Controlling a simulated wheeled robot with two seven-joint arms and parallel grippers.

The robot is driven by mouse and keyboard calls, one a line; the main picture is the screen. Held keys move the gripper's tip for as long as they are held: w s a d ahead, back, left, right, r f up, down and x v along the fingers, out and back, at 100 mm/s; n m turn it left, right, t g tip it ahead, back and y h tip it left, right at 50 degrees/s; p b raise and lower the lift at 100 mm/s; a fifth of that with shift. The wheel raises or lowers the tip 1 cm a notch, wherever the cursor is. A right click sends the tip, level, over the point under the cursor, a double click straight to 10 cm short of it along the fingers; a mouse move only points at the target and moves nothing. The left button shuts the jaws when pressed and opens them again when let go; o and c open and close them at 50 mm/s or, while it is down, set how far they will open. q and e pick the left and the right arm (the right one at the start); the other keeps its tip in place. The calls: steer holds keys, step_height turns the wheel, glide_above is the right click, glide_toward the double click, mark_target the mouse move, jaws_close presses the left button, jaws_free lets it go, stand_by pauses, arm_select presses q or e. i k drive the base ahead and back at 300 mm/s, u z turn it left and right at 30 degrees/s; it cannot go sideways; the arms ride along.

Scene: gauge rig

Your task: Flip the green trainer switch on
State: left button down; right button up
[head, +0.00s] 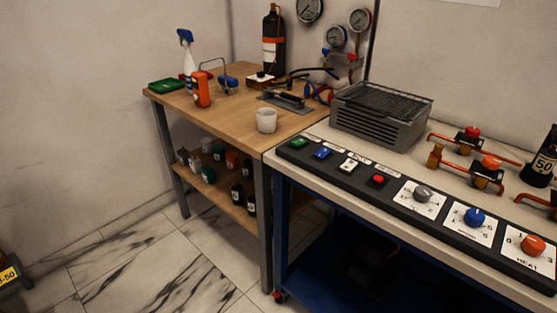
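The green trainer switch (299,143) is at the left end of the black control panel (335,176) along the front edge of the right bench. Its lever position is too small to tell. Right of it on the panel are a blue switch (322,153), a white switch (348,165) and a red button (377,180). Neither of my grippers is in the head view.
Grey, blue (474,217) and orange dials fill the panel's right part. A grey grill-topped box (380,115) and copper pipes with red valves stand behind. A wooden workbench (215,108) holds a white cup (266,121), bottles and tools.

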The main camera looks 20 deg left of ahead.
mark_target(298, 143)
steer(key=u, duration=0.75)
steer(key=i, duration=0.65)
steer(key=z, duration=0.85)
